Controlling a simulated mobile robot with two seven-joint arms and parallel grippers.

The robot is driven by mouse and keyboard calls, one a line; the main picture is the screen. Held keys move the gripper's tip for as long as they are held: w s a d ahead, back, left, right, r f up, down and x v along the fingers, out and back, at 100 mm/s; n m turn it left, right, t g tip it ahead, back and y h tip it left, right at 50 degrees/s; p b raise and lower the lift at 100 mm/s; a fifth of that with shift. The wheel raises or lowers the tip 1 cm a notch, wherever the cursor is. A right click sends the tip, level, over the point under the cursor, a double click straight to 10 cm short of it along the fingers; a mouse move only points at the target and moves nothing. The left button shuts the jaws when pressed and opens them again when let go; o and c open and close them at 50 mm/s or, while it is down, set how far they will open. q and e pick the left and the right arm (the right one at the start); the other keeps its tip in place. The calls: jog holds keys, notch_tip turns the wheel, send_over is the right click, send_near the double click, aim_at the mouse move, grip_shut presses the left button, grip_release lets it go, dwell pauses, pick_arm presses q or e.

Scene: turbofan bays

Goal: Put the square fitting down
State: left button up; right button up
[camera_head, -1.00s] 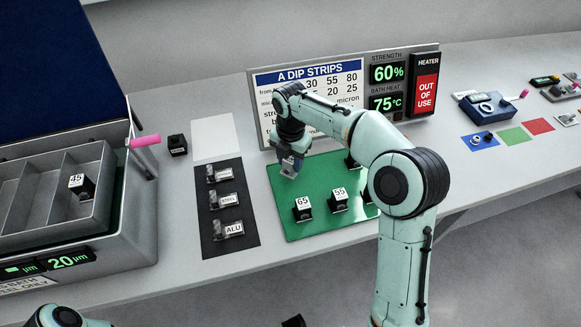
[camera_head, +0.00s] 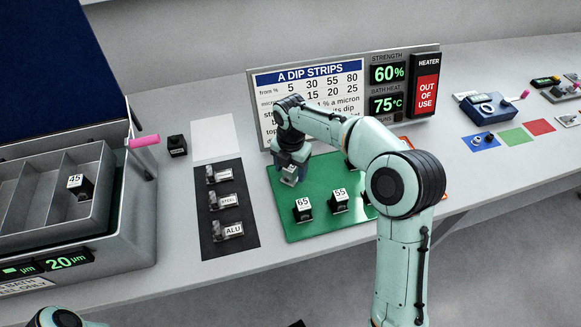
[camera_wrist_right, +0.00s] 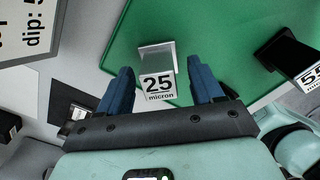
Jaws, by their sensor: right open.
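The square fitting (camera_wrist_right: 157,57) is a grey metal piece with a white "25 micron" label, at the near edge of the green mat (camera_wrist_right: 225,40) in the right wrist view. In the head view the fitting (camera_head: 289,179) is at the far left part of the green mat (camera_head: 325,178), partly hidden by my gripper. My right gripper (camera_head: 291,168) is over it, pointing down. In the wrist view the blue fingers of the right gripper (camera_wrist_right: 158,72) are open, one on each side of the fitting, with gaps showing. My left gripper is out of view.
Black fittings marked 65 (camera_head: 303,210) and 55 (camera_head: 339,201) stand on the mat's front part. A dark strip (camera_head: 243,246) with labelled samples lies to the left. The sign board (camera_head: 263,110) rises close behind my gripper. A grey divided tray (camera_head: 100,205) is far left.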

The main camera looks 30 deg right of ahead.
aim_at(291, 167)
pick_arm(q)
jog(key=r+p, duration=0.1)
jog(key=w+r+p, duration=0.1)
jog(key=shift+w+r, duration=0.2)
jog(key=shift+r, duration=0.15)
pick_arm(e)
notch_tip(291, 167, up, 12)
jog(key=shift+r, duration=0.15)
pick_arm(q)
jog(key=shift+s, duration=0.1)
